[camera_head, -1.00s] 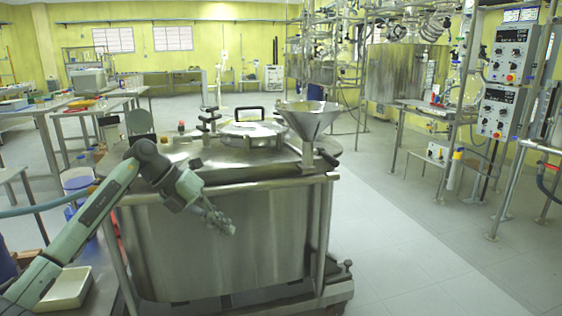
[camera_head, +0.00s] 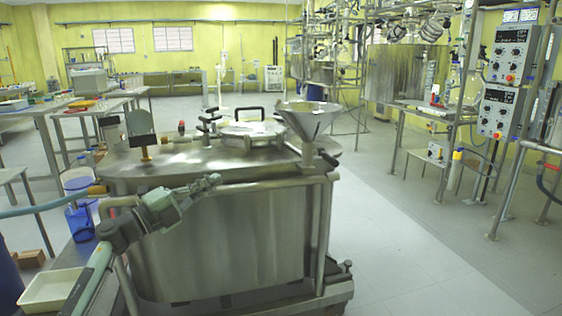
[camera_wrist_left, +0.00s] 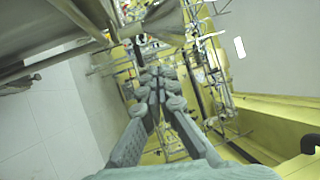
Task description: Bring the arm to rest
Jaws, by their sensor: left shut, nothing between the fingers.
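My left gripper (camera_head: 207,183) is shut and empty. Its grey-green arm comes in from the lower left and lies low, with the wrist beside the near left corner of the steel vessel (camera_head: 225,245). The fingers point right and slightly up, in front of the vessel's side just below its top rim. I cannot tell whether they touch it. The left wrist view shows the two fingers (camera_wrist_left: 160,82) with their tips together and nothing between them. My right gripper is not in view.
A steel funnel (camera_head: 308,121) and a round lid (camera_head: 250,132) stand on the vessel top. A white tray (camera_head: 36,291) and a blue container (camera_head: 81,222) are at the left, close to my arm. Open floor (camera_head: 430,245) lies to the right.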

